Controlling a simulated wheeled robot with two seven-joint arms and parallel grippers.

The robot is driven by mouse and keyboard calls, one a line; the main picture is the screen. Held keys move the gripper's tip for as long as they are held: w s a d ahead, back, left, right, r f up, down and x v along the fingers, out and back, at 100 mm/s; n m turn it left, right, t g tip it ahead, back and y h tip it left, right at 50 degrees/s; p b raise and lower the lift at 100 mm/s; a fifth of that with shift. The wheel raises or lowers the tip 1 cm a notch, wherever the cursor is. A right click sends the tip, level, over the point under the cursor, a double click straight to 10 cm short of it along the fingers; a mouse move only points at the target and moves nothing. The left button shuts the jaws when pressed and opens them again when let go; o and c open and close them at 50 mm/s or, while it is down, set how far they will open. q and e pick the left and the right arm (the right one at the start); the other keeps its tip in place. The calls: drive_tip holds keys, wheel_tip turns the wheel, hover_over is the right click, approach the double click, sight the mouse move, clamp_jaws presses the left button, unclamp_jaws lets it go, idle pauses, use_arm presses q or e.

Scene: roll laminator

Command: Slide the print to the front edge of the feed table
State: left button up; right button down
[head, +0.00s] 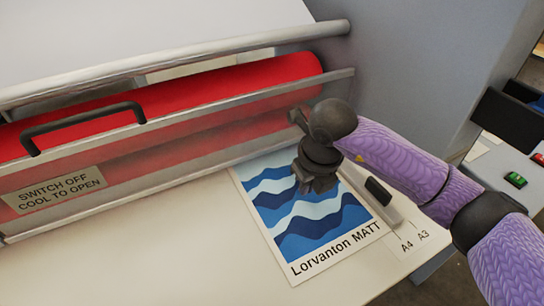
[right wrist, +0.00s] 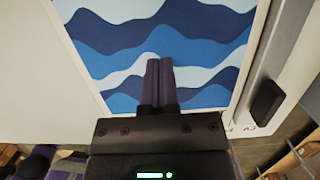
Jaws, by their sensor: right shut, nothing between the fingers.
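The print (head: 300,234) lies on the cream feed table (head: 180,262), blue and white waves with "Lorvanton MATT" along its front edge. Its far end is by the laminator's guard, and its front edge lies a little back from the table's front edge at the right. My right gripper (head: 318,186) is over the print, pointing down, with its fingers shut and empty. In the right wrist view the shut fingers (right wrist: 159,80) are over the wave pattern of the print (right wrist: 200,58). I cannot tell whether the fingertips touch it. My left gripper is not in view.
A metal side guide (head: 378,202) with a black knob runs along the print's right side, near A4 and A3 marks. Behind the print stand the clear guard with a black handle (head: 80,122) and the red roller (head: 235,85). The table is bare to the left.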

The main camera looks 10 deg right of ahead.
drive_tip(key=shift+f, duration=0.15)
drive_tip(key=shift+f, duration=0.3)
drive_tip(key=shift+f+b, duration=0.6)
drive_tip(key=shift+b, duration=0.1)
drive_tip(key=shift+f, duration=0.1)
idle(0.4)
drive_tip(key=shift+s, duration=0.1)
